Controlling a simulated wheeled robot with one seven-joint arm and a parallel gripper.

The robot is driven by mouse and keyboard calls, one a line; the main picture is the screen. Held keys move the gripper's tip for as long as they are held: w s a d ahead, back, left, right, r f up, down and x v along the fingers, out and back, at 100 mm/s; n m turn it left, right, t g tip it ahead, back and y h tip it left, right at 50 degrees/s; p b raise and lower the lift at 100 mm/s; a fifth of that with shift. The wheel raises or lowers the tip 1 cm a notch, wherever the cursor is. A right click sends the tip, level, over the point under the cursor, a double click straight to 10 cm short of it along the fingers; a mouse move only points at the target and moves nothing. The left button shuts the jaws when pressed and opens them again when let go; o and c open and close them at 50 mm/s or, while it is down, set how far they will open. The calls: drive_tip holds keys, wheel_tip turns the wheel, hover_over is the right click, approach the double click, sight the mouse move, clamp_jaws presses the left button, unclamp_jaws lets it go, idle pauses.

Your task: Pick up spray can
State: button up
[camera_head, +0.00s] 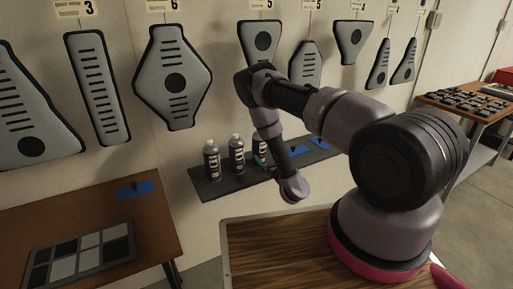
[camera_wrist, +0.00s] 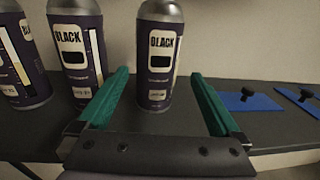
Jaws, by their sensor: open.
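Several spray cans stand upright in a row on a dark wall shelf. In the wrist view the can labelled "BLACK" (camera_wrist: 160,55) stands ahead of my gripper (camera_wrist: 163,95), between the lines of its two green fingers. The fingers are open, with a gap on both sides of this can. Its top is cut off by the frame edge. A second can (camera_wrist: 78,50) stands just left of the left finger, and a third can (camera_wrist: 20,60) is at the far left. In the head view the cans show as a left can (camera_head: 212,160) and a middle can (camera_head: 237,155); my arm partly hides the rightmost can (camera_head: 258,150).
The dark shelf (camera_head: 215,189) also holds blue pieces with black knobs (camera_wrist: 250,102) to the right of the cans. Grey panels (camera_head: 172,80) hang on the wall above. A brown table (camera_head: 150,220) with a swatch board (camera_head: 80,262) stands at left.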

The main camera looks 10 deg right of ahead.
drive_tip(key=x, duration=1)
drive_tip(key=shift+s+a, duration=0.1)
drive_tip(key=shift+a, duration=0.15)
drive_tip(key=shift+r, duration=0.1)
drive_tip(key=c, duration=1.4)
